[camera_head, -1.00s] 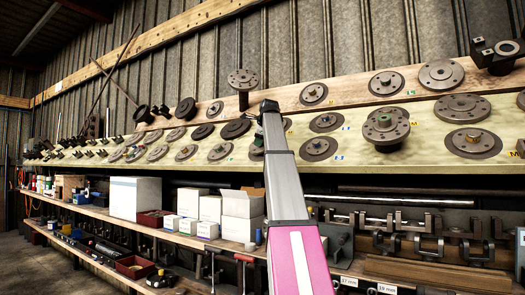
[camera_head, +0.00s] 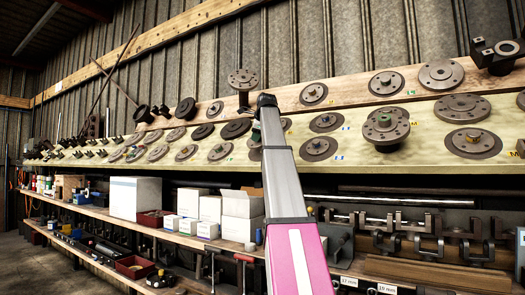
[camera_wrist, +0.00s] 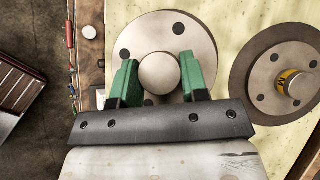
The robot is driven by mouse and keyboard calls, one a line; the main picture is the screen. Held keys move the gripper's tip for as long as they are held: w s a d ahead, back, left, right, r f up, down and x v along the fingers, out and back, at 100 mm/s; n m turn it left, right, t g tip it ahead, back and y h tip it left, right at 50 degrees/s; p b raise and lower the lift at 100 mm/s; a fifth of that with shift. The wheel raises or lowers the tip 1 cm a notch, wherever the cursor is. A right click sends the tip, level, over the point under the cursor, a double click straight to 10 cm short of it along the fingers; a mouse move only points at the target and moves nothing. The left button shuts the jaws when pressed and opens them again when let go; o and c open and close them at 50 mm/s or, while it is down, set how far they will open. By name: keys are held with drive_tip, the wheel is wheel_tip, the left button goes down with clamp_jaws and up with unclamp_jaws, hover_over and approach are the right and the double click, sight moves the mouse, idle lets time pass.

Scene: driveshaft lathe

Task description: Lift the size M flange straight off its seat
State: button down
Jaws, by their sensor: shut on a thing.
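In the wrist view my gripper (camera_wrist: 158,84) has its two green fingers shut on the round central hub (camera_wrist: 159,73) of a grey flange (camera_wrist: 187,28). The flange is a flat disc with dark bolt holes, and the fingers cover part of it. No size mark shows on it. I cannot tell whether it touches the board or hangs just above it. In the head view my arm reaches up to the sloped board and hides most of the gripper and the held flange.
A second flange (camera_wrist: 262,73) with a yellow sticker on its hub lies close to the right in the wrist view. The pale sloped board (camera_head: 365,158) carries several flanges on both sides of my arm. An upright flange stand (camera_head: 243,79) rises just behind my arm's end.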

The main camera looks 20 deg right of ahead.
drive_tip(key=shift+r, duration=0.15)
wheel_tip(320, 180, up, 6)
drive_tip(key=s+a, duration=0.2)
drive_tip(key=shift+a+f, duration=0.25)
drive_tip(key=shift+a, duration=0.15)
drive_tip(key=shift+s, duration=0.15)
idle(0.3)
